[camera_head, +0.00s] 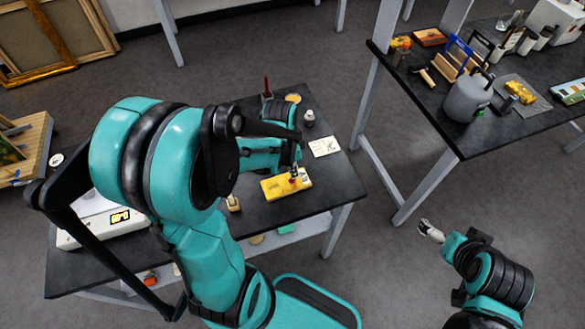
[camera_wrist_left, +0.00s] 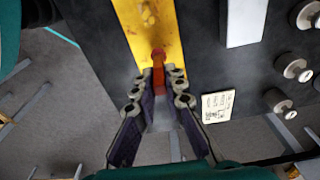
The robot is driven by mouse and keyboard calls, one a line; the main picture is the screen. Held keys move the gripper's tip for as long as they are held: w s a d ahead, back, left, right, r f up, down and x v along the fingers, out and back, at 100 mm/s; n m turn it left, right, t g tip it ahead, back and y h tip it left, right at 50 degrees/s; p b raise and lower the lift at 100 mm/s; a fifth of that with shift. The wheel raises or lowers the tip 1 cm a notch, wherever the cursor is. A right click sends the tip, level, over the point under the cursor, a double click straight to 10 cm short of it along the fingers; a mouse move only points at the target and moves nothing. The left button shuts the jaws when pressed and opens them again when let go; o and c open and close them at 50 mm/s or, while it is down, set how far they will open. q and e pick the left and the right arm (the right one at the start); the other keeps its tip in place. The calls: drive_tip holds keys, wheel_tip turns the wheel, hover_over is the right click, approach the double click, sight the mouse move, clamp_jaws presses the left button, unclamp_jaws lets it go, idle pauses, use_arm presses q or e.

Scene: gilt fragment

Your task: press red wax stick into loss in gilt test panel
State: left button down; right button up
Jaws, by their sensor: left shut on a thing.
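The yellow gilt test panel (camera_head: 272,189) lies flat on the dark table, with a few dark reddish marks on its face. It also shows at the top of the left wrist view (camera_wrist_left: 140,12). My left gripper (camera_head: 296,174) is low over the panel's right part. In the left wrist view my left gripper (camera_wrist_left: 158,84) is shut on the red wax stick (camera_wrist_left: 158,60), whose end shows at the panel's edge region. Whether the stick touches the panel I cannot tell; the loss is not clear. My right gripper (camera_head: 431,231) hangs away from the table, its fingers too small to read.
A white card (camera_head: 324,146) lies behind the panel. A small dark jar (camera_head: 309,118) and a round tan lid (camera_head: 293,98) stand at the back. A white scale (camera_head: 105,225) is at the left. A second table (camera_head: 440,120) holds tools and a grey pot (camera_head: 466,99).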

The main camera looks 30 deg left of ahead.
use_arm(q)
drive_tip(key=shift+r+p, duration=1.85)
drive_tip(key=shift+r, duration=0.55)
drive_tip(key=shift+f, duration=0.1)
